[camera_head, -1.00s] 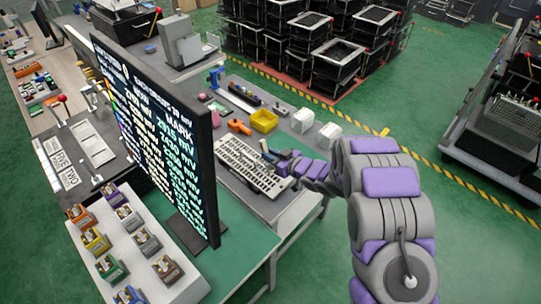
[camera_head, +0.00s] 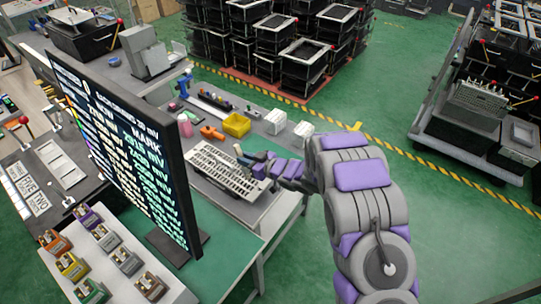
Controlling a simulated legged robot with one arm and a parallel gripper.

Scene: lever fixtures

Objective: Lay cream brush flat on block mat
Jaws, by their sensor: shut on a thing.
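My gripper (camera_head: 258,164) is small in the view, at the right end of a pale slotted panel (camera_head: 222,170) on the grey bench. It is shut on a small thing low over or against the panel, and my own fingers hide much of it. A small dark teal and pale shape (camera_head: 243,155) shows just left of the fingers. I cannot make out the cream brush's outline or whether it touches the panel. I cannot tell for sure which surface is the block mat.
A yellow bin (camera_head: 236,125), an orange tool (camera_head: 212,133) and white boxes (camera_head: 275,121) stand behind the panel. A large monitor (camera_head: 130,150) stands to the left. Coloured blocks (camera_head: 88,215) sit on a white stand at front left. Green floor is open at right.

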